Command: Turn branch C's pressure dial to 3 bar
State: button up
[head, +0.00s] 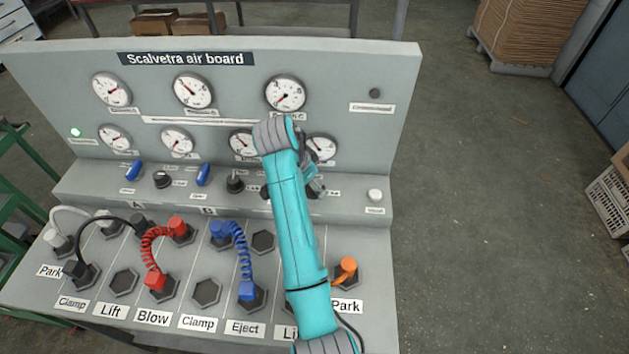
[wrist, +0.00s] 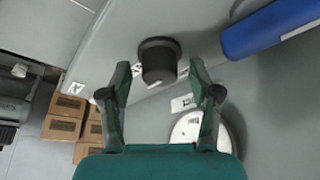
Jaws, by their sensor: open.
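In the wrist view a black round dial knob (wrist: 158,62) stands out from the grey panel. My gripper (wrist: 160,78) is open, with one fingertip on each side of the knob and a visible gap at each. How far the tips reach along the knob is hard to tell. In the head view my gripper (head: 315,182) is at the board's right part, mostly hidden behind my arm, which also covers branch C's dial area. The top right gauge (head: 285,93) is visible above my arm; its exact reading is too small to tell.
A blue lever (wrist: 275,28) is close to the knob in the wrist view. Two other black knobs (head: 162,180) (head: 235,182) and blue levers (head: 133,170) (head: 203,174) line the ledge. Coloured hoses (head: 150,250) plug in below. Open floor (head: 490,200) is to the right.

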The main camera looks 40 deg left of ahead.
jog(key=c, duration=1.1)
jog(key=shift+c, duration=0.2)
jog(key=n, duration=0.2)
jog(key=n+y, duration=0.1)
jog(key=n, duration=0.1)
jog(key=shift+d+y, duration=0.15)
jog(key=shift+y, duration=0.15)
jog(key=n, duration=0.2)
jog(key=n+y, duration=0.1)
jog(key=n, duration=0.1)
jog(key=shift+n+y, duration=0.3)
jog(key=n, duration=0.2)
jog(key=n+g+y, duration=0.1)
jog(key=n, duration=0.1)
jog(key=shift+w+d+n+g, duration=0.1)
jog(key=shift+d+n+g, duration=0.05)
jog(key=shift+n+g, duration=0.15)
jog(key=n, duration=0.2)
jog(key=n+g+y, duration=0.1)
jog(key=n, duration=0.1)
jog(key=shift+n+g, duration=0.3)
